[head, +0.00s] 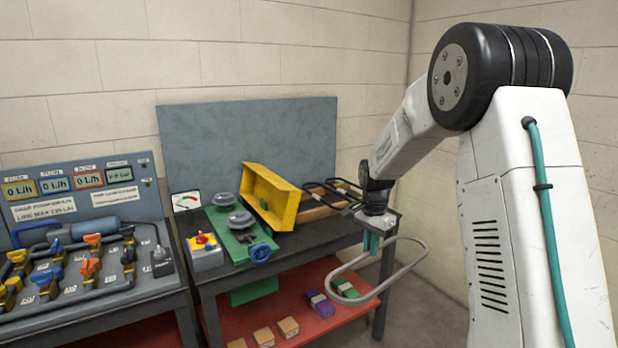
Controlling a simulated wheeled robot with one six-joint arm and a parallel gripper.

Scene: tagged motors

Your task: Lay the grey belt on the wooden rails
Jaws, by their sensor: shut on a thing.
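The grey belt (386,288) is a long closed loop. It hangs in the air at the front right corner of the workbench, over the level of the red lower shelf. My gripper (372,243), with teal fingers, is shut on the belt near its upper left side; the fingers hide the gripped part. The wooden rails (317,213) lie on the back right of the bench top, behind and left of my gripper. Dark belt loops (318,187) lie on or beside them; my wrist hides their right end.
A yellow open housing (270,197) stands left of the rails. A green plate with grey wheels (238,238) and a red-knobbed box (204,250) are farther left. Wooden, purple and green blocks sit on the red shelf (290,318). A grey panel (250,140) stands behind the bench.

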